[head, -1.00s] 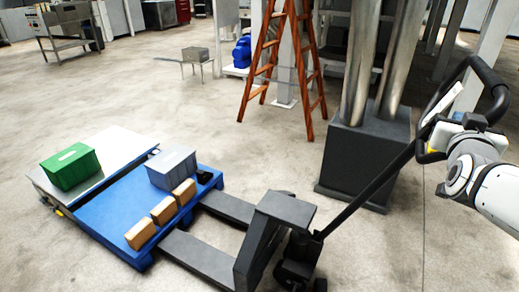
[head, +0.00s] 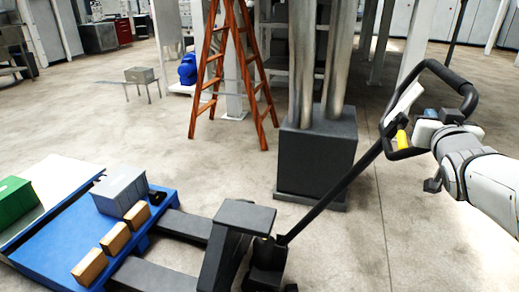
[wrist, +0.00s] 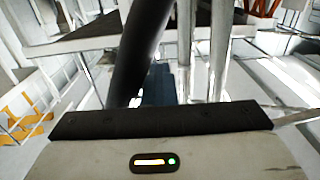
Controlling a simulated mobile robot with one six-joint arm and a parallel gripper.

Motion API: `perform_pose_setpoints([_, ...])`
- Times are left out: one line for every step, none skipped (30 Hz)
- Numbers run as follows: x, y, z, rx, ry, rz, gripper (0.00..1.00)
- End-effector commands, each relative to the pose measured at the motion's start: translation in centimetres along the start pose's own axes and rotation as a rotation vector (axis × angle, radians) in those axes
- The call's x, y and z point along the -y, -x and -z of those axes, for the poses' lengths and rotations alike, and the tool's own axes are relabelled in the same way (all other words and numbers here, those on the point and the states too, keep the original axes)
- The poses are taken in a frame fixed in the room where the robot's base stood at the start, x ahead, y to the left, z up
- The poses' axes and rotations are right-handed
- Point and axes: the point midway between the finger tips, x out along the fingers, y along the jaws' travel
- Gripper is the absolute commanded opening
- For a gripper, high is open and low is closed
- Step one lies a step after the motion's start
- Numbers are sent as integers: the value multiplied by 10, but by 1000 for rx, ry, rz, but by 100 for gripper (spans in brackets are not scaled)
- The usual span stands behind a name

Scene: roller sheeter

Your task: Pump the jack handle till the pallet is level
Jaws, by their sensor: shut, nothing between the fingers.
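The blue pallet (head: 62,243) lies at the lower left of the head view, at the dark fork ends of the pallet jack (head: 245,216). I cannot tell whether it is level. The jack's black handle shaft (head: 335,187) slants up right to a looped grip (head: 462,88). My gripper (head: 428,136) is at this loop, shut with nothing held; the loop partly hides its fingertips, and contact is unclear. A yellow piece (head: 402,140) shows beside it. In the wrist view a thick dark bar (wrist: 143,50), probably part of the handle, rises close in front of my gripper.
A grey bin (head: 120,193) and several brown boxes (head: 114,239) sit on the pallet. A green crate (head: 14,201) stands on a metal platform (head: 65,178) beside it. A dark pillar base (head: 316,160) stands behind the handle, with an orange ladder (head: 228,70) left of it.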

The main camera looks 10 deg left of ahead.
Motion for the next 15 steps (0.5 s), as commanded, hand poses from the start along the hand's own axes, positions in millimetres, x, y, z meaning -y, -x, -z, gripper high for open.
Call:
perform_pose_setpoints([-12,-1,-2,6,0,-9,0])
perform_pose_setpoints([-16,-1,-4,6,-1,-10,0])
perform_pose_setpoints([-19,0,-6,4,0,-8,0])
perform_pose_setpoints([-21,0,-7,4,-1,-7,0])
perform_pose_setpoints([-22,0,-8,4,-1,-5,0])
perform_pose_setpoints([-23,0,-10,3,-2,-4,0])
perform_pose_setpoints([-23,0,-10,3,-2,-3,0])
perform_pose_setpoints([-23,0,-10,2,-2,-2,0])
perform_pose_setpoints([-23,0,-11,2,-2,-2,0])
perform_pose_setpoints([-23,0,-11,2,-2,-2,0])
perform_pose_setpoints([-23,0,-11,2,-2,-2,0])
perform_pose_setpoints([-23,0,-11,2,-2,-2,0])
perform_pose_setpoints([-23,0,-11,3,-2,-2,0])
perform_pose_setpoints([-23,0,-11,3,-2,-2,0])
perform_pose_setpoints([-25,0,-12,3,-2,-3,0])
